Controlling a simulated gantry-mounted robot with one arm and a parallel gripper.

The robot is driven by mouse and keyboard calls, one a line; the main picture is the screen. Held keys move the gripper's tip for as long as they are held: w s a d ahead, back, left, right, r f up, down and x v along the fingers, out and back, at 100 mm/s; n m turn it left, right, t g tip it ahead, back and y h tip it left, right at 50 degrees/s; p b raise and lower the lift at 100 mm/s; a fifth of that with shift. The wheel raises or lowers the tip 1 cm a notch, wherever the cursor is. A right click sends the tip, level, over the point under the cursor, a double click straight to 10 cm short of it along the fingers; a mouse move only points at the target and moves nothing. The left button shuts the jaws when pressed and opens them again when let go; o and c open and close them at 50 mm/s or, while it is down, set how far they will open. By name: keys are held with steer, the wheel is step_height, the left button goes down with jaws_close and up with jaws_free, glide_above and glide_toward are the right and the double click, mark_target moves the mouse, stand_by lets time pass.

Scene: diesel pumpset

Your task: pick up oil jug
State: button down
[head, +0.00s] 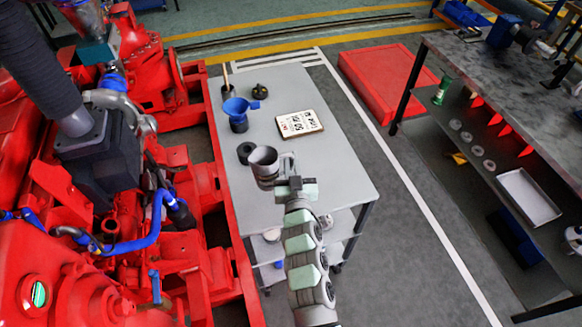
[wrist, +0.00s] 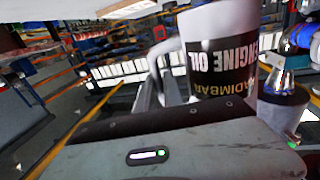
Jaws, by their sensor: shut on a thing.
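The oil jug (head: 264,158) is a pale, open-topped jug over the front part of the grey trolley table (head: 345,178). In the wrist view the jug (wrist: 222,62) fills the upper middle, with a dark "ENGINE OIL" label and a pale handle on its left side. My gripper (head: 279,181) comes in from the front and is shut on the jug, at its handle side. In the wrist view the dark fingers (wrist: 160,92) meet the handle, and the jug body hides part of them. I cannot tell whether the jug's base touches the tabletop.
A blue funnel (head: 239,106), a dark round item (head: 246,152), a dark pot (head: 260,91), a brush (head: 226,92) and a printed board (head: 299,123) are on the table. The red engine (head: 110,200) stands close on the left. The table's right front is clear.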

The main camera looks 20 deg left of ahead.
steer(key=shift+r+p, duration=0.35)
steer(key=shift+r, duration=5.65)
